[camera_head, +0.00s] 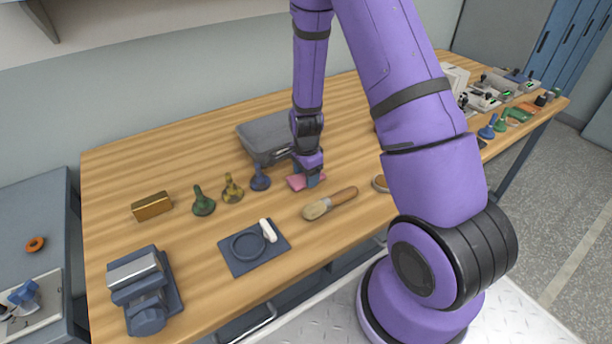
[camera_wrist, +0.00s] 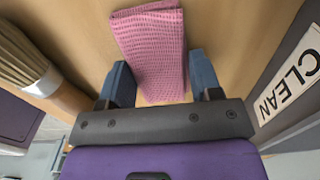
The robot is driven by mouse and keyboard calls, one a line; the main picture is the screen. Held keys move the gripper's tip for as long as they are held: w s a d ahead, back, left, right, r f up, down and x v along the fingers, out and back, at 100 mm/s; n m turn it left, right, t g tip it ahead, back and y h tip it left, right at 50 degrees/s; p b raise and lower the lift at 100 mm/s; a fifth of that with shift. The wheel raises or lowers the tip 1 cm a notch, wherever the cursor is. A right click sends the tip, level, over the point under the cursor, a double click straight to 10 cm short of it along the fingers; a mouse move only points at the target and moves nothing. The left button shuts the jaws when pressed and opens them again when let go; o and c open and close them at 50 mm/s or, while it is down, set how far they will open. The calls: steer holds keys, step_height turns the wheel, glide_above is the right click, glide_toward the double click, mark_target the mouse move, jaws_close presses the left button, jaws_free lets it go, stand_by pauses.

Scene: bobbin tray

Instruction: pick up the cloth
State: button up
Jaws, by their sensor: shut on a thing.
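The pink woven cloth (camera_head: 295,183) lies folded on the wooden table, between the grey tray and the brush. In the wrist view the cloth (camera_wrist: 150,42) shows its ribbed face and extends away between the two fingers. My gripper (camera_head: 313,181) reaches down over the right part of the cloth. In the wrist view my gripper (camera_wrist: 158,84) has a blue finger on each side of the cloth and is shut on it. The fingers hide part of the cloth in the head view. I see no clear gap between cloth and table.
A wooden-handled brush (camera_head: 331,204) lies just in front. The grey tray (camera_head: 254,150) is behind; a CLEAN label (camera_wrist: 288,86) shows on the right in the wrist view. Blue (camera_head: 260,179), yellow (camera_head: 232,189) and green (camera_head: 203,203) knobbed pieces stand left.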

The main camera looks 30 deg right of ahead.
step_height(320, 180, up, 10)
steer(key=shift+f, duration=0.1)
stand_by(0.4)
